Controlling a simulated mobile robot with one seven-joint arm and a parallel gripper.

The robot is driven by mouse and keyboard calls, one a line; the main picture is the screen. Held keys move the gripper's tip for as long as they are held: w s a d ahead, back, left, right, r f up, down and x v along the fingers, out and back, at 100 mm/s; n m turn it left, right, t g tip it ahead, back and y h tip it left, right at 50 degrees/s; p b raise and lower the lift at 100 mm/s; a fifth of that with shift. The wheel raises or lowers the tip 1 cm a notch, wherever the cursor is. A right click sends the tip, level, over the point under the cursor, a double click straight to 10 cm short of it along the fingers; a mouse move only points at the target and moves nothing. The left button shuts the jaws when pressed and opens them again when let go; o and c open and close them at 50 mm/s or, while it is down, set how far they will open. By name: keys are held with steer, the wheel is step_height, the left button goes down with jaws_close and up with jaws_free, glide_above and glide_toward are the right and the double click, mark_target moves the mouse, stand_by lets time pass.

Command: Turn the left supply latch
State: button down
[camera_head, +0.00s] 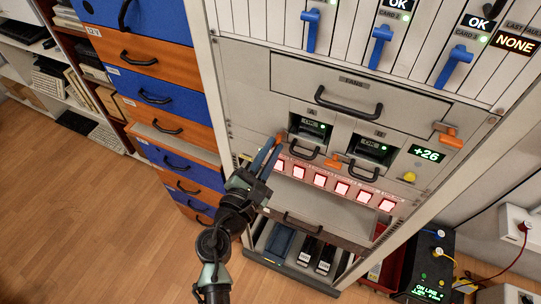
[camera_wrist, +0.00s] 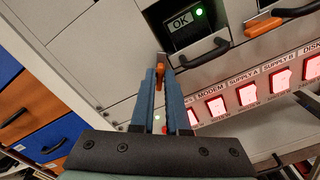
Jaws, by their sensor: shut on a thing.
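The left supply latch (camera_wrist: 160,69) is a small orange lever at the lower left corner of supply unit A (camera_wrist: 186,24). In the wrist view it lies between the fingertips of my gripper (camera_wrist: 162,75), which is shut on it. In the head view my gripper (camera_head: 273,147) reaches the rack front left of unit A (camera_head: 311,127), and the fingers mostly hide the latch. Unit A shows a lit OK display and a green light.
Unit B (camera_head: 375,147) sits to the right, with its own orange latch (camera_head: 334,161) at its lower left. A row of lit red buttons (camera_head: 319,180) runs just below. The fan drawer handle (camera_head: 347,101) juts out above. Blue and orange drawers (camera_head: 150,55) stand left.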

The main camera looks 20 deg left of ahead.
steer(key=shift+d+f+m+b, duration=0.1)
steer(key=shift+m+b, duration=4.4)
steer(key=shift+m, duration=1.1)
steer(key=c, duration=1)
jaws_free()
steer(key=shift+w, duration=0.1)
steer(key=shift+o, duration=0.2)
steer(key=s+b, duration=0.3)
steer(key=s, duration=1)
steer(key=shift+a+b, duration=0.2)
steer(key=shift+b, duration=0.15)
